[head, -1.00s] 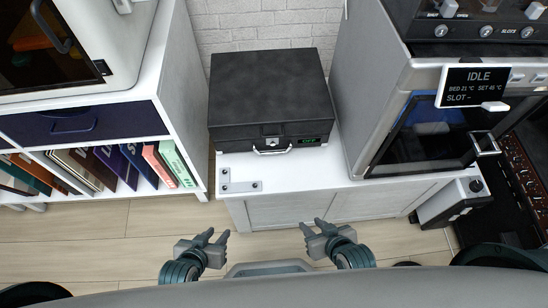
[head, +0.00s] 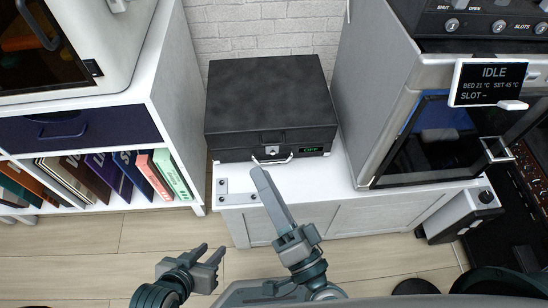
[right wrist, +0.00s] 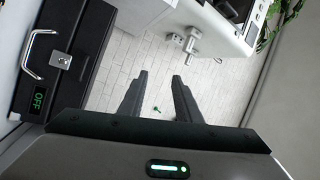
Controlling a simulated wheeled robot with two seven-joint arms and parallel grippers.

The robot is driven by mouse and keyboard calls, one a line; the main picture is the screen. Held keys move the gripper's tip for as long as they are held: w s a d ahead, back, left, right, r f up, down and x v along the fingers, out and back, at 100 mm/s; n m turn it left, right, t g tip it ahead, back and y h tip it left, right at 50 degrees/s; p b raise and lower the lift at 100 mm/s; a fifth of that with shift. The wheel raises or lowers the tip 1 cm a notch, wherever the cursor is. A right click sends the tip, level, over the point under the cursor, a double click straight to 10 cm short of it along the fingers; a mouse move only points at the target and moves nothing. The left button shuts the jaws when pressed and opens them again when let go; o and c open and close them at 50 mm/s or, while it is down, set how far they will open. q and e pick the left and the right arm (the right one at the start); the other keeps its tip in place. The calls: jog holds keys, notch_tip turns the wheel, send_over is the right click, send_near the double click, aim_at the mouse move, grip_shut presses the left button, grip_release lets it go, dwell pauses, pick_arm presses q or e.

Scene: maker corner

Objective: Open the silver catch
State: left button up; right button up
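A black case (head: 268,95) with its lid down stands on the white cabinet. Its small silver catch (head: 272,150) sits on the front face, above a silver handle (head: 272,160). The catch also shows in the right wrist view (right wrist: 61,59), at the left; it looks fastened, though it is small. My right gripper (head: 262,178) points up just in front of the case, below the handle. In the right wrist view its two fingers (right wrist: 162,95) are apart with nothing between them, and the catch lies left of them. My left gripper (head: 208,256) is open and empty, low in front of the cabinet.
A green OFF display (head: 311,149) is right of the catch. A metal bracket (head: 222,190) lies on the white cabinet top (head: 340,172) at its left corner. A large grey machine (head: 385,90) stands close on the right, a bookshelf (head: 175,110) on the left.

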aim_at(273, 154)
jog(key=s+d+f+m+g+h, duration=0.1)
jog(key=d+f+m+g+h, duration=0.2)
jog(key=f+m+h, duration=0.4)
notch_tip(273, 154, down, 4)
jog(key=m+g, duration=0.1)
jog(key=m, duration=0.2)
jog(key=shift+s+d+f+h, duration=0.2)
jog(key=shift+s+d+h, duration=0.05)
jog(key=shift+d+h, duration=0.05)
